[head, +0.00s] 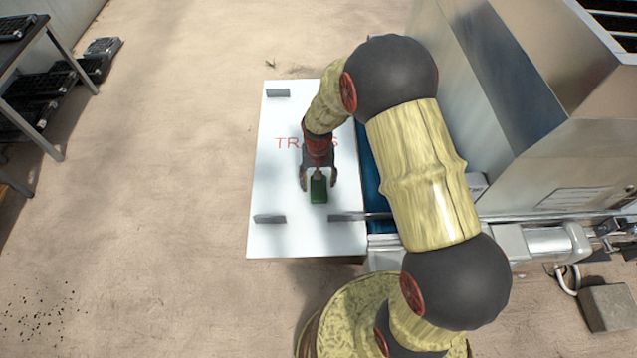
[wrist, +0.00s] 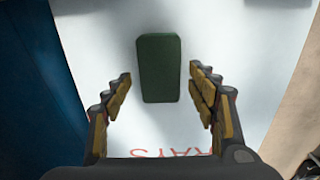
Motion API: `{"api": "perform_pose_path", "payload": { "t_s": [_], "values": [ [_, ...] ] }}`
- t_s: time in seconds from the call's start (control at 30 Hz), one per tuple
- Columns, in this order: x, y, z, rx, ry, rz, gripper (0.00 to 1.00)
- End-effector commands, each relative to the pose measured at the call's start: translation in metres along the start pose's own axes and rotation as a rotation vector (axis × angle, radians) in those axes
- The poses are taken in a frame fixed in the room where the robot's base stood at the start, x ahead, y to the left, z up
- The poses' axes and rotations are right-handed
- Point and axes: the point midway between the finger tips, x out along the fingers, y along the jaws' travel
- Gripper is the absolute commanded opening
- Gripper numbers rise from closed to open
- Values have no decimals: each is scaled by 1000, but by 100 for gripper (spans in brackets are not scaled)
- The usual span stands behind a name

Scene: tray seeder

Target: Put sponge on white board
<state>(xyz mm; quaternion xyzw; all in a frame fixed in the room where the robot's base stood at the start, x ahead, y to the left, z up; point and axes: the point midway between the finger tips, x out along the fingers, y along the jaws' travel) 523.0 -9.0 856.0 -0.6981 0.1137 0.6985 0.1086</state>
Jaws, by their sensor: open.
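A white board (head: 275,190) with red lettering lies beside the metal machine in the head view. Its white surface (wrist: 225,40) also fills the middle of the wrist view. A dark green block, the sponge (head: 318,190), rests on or just above the board near its lower middle. In the wrist view the sponge (wrist: 160,68) sits upright in the picture, ahead of and between my fingers. My gripper (head: 318,184) is over the board. In the wrist view my gripper (wrist: 160,85) is open, with a gap between each finger and the sponge. Part of the red lettering is hidden by my arm.
Small grey brackets (head: 270,218) stand on the board. A blue strip (head: 370,180) and the metal machine (head: 510,110) border it on the right. A shelf with black trays (head: 40,90) is at the far left. The floor left of the board is clear.

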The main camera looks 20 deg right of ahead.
Motion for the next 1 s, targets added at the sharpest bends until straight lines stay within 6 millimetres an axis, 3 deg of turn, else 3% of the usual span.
{"api": "perform_pose_path", "payload": {
  "t_s": [0.3,0.67,0.73,0.87,1.0],
  "values": [
    [-69,0,-1,0,4,-1,58],
    [-109,0,0,-3,8,-2,58],
    [-125,0,1,-12,24,-8,58],
    [-179,3,13,-45,80,-24,58],
    [-250,12,42,-98,164,-45,58]
  ]
}}
